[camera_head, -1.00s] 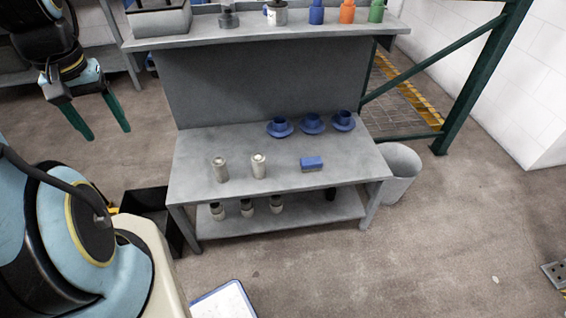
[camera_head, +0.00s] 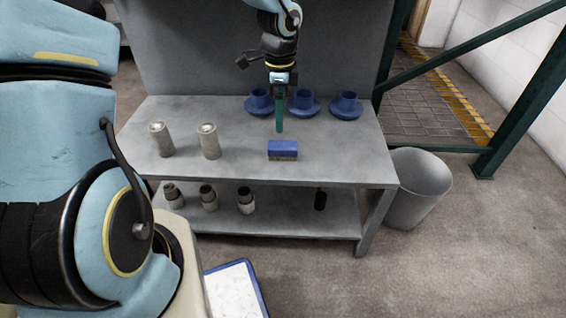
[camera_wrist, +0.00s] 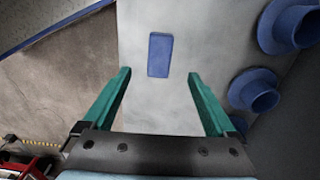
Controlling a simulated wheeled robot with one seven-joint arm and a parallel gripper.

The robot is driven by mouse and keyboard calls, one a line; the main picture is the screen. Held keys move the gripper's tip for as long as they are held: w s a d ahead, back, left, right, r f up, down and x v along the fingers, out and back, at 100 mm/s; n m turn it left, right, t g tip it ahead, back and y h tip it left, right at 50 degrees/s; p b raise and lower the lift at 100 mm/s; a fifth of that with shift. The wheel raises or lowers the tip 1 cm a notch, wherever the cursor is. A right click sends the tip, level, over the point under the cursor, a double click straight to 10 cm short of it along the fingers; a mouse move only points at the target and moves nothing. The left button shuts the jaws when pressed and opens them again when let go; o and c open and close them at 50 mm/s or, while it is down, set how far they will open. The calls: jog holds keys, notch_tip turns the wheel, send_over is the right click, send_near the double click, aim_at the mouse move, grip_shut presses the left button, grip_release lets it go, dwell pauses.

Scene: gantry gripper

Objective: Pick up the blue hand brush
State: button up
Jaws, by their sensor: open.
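The blue hand brush (camera_head: 282,149) lies on the grey bench top near its front edge, blue side up with a pale brownish lower side. In the wrist view the brush (camera_wrist: 160,55) shows as a blue rectangle beyond the fingertips, between their lines and a little left of centre. My gripper (camera_head: 279,128) has green fingers pointing down above the bench, behind the brush in the head view. In the wrist view my gripper (camera_wrist: 159,73) is open and empty, its two fingers wide apart. The gap in height between fingertips and brush is hard to judge.
Blue cups on saucers (camera_head: 304,102) stand behind the brush, close to my gripper. Two pale canisters (camera_head: 209,141) stand to its left on the bench (camera_head: 240,170). Several small jars (camera_head: 208,197) are on the lower shelf. A grey bin (camera_head: 420,185) stands right of the bench.

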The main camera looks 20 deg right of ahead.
aim_at(283, 145)
jog(key=shift+d+f, duration=0.2)
jog(key=shift+f, duration=0.25)
notch_tip(283, 145, down, 10)
jog(key=b, duration=0.3)
jog(key=shift+s+d, duration=0.1)
jog(key=shift+s, duration=0.05)
jog(key=shift+f, duration=0.3)
grip_shut()
dwell(0.9)
